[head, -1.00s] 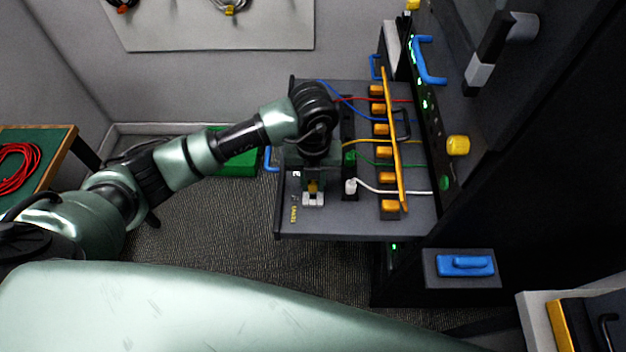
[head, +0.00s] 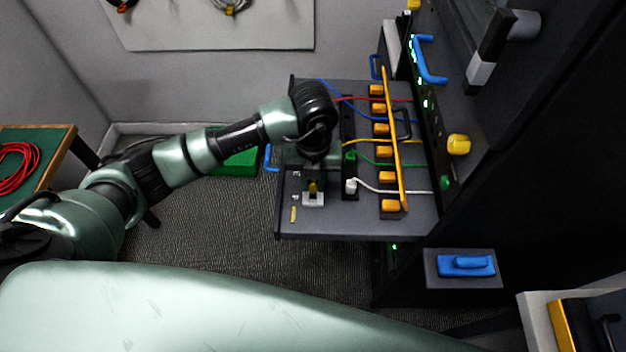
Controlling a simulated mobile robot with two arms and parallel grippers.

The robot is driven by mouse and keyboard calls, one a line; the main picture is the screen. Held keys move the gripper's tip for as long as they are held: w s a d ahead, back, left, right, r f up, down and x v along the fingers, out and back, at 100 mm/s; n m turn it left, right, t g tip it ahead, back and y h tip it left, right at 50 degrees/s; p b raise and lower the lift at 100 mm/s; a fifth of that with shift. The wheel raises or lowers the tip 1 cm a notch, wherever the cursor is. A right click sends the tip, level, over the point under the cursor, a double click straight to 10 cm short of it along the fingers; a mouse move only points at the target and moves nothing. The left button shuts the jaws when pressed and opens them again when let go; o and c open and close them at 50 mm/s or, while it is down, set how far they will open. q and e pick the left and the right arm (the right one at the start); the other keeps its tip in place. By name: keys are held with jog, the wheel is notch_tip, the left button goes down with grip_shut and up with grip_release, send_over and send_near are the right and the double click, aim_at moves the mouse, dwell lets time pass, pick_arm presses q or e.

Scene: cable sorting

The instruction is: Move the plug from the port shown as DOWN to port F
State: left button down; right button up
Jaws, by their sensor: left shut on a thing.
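My left gripper (head: 313,190) points down over the left part of the grey shelf (head: 350,222), close to the letters on its left side. It is shut on a small yellow piece (head: 312,186), which looks like a plug. A pale square frame shows just below it; I cannot tell if the plug touches it or is seated. The yellow cable (head: 360,142) runs left and vanishes behind my wrist. A white plug (head: 351,186) and a green plug (head: 350,157) stand on the black strip to the right. A port marked DOWN cannot be made out. My right gripper is not in view.
An upright orange comb (head: 394,150) with several orange clips stands across the cables. A dark rack panel with a blue handle (head: 424,60) and a yellow knob (head: 458,145) rises at the right. A green box (head: 235,163) lies behind my arm.

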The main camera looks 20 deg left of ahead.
pick_arm(q)
jog(key=shift+f+b, duration=0.45)
jog(key=shift+f, duration=0.05)
dwell(0.8)
jog(key=shift+f+b, duration=0.8)
jog(key=shift+f, duration=0.1)
dwell(0.7)
jog(key=c, duration=1.2)
grip_release()
jog(key=shift+o, duration=0.4)
jog(key=o, duration=0.4)
